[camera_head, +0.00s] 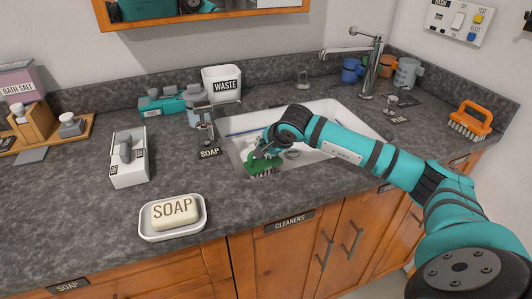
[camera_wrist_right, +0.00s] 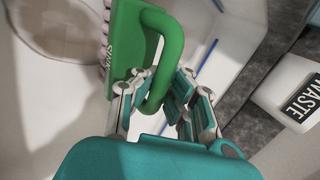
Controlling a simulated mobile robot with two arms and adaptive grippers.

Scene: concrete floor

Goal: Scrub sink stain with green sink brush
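The green sink brush (camera_head: 262,164) is in the white sink (camera_head: 350,119), near its left front corner, bristles down. My right gripper (camera_head: 264,147) is over it, with its fingers shut around the brush's handle. In the right wrist view the green brush (camera_wrist_right: 165,45) shows its looped handle between the fingers of my right gripper (camera_wrist_right: 165,82). A brownish round patch with a darker rim (camera_wrist_right: 68,25) lies on the pale sink surface beside the bristles; it looks like the stain. Whether the bristles touch the sink is unclear. My left gripper is out of view.
The faucet (camera_head: 372,62) stands behind the sink. A soap dispenser (camera_head: 205,125), the WASTE bin (camera_head: 222,84) and a soap dish (camera_head: 145,228) stand left of the sink. An orange brush (camera_head: 470,120) lies to the right. The front counter is mostly clear.

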